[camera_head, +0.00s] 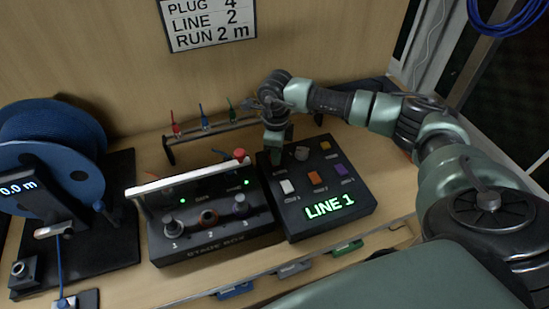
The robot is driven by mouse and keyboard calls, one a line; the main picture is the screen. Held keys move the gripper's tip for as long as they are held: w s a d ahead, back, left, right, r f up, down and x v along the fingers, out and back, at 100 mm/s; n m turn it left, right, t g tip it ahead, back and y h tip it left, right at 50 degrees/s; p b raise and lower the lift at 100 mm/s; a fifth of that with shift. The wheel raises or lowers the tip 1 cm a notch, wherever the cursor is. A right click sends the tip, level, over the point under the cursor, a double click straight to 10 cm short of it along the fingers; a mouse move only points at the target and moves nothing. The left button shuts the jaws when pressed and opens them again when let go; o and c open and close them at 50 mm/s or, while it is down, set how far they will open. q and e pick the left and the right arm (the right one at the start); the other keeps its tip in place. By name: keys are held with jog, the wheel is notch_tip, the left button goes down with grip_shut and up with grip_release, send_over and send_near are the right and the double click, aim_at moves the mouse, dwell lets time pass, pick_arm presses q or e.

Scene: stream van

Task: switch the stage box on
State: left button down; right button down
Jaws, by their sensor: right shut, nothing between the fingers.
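The stage box (218,246) is a dark box at the middle of the bench. It has a pale raised bar (185,177) across it and sockets marked 1, 2 and 3 on its front. Two small green lights glow on its top. A red knob or button (239,154) shows at its back right; its base is partly hidden. My right gripper (278,157) is shut and empty, pointing down at the back left corner of the neighbouring box, right of the red knob. Whether it touches that box I cannot tell. My left gripper is out of view.
A dark box (344,225) with coloured buttons and a green "LINE 1" display stands right of the stage box. A blue cable reel (52,130) stands at left. Behind is a low rack (240,133) with coloured plugs. A sign (208,24) hangs on the wall.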

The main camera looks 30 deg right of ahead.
jog(key=shift+r+p, duration=1.8)
jog(key=shift+r, duration=1.55)
